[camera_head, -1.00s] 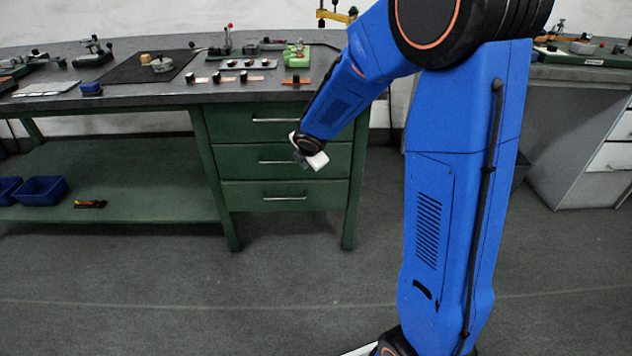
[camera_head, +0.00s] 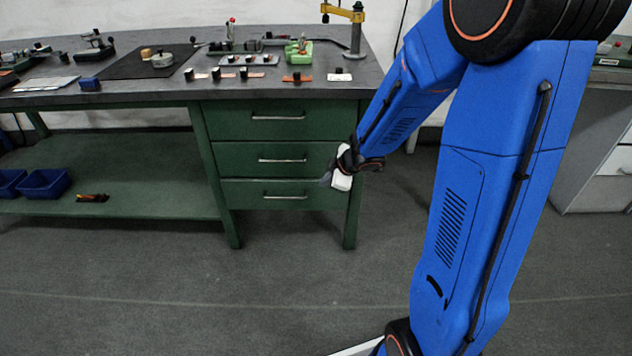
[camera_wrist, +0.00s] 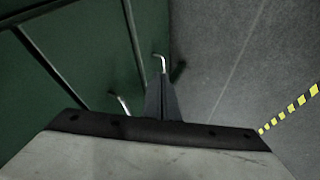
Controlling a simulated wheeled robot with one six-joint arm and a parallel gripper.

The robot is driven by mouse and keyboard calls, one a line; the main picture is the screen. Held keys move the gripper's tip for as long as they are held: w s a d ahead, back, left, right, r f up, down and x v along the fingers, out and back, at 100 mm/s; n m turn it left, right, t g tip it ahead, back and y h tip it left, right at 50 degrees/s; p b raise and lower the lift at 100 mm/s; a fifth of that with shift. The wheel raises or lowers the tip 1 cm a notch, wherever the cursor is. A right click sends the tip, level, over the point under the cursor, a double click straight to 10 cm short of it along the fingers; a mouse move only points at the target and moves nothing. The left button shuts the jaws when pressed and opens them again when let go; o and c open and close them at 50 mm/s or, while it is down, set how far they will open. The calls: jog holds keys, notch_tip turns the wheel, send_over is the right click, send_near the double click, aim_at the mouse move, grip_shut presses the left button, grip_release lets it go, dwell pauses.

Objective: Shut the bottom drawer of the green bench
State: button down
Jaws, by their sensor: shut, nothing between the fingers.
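The green bench (camera_head: 228,215) stands left of my arm, with three stacked drawers under its right end. The bottom drawer (camera_head: 250,203) has a straight metal handle (camera_head: 285,196); its front looks flush or nearly flush with those above, and I cannot tell any small gap. My gripper (camera_head: 327,180) is shut and empty, in front of the drawers' right side near the bottom drawer's top edge. It covers a bit of the fronts there. In the wrist view the shut fingers (camera_wrist: 163,82) point along the green fronts, close to two handles; contact cannot be told.
The bench top (camera_head: 130,97) holds small tools, blocks and a yellow-topped stand (camera_head: 355,30). Blue bins (camera_head: 45,184) sit on the lower shelf at left. The floor before the drawers is clear. A grey cabinet (camera_head: 590,150) stands at right.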

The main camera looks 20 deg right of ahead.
send_near(309, 186)
jog(key=shift+s+a+f, duration=0.8)
jog(key=shift+a+f, duration=0.2)
jog(key=shift+f, duration=0.5)
jog(key=w, duration=0.2)
jog(key=w+d, duration=0.1)
jog(key=w, duration=0.1)
jog(key=shift+f, duration=0.1)
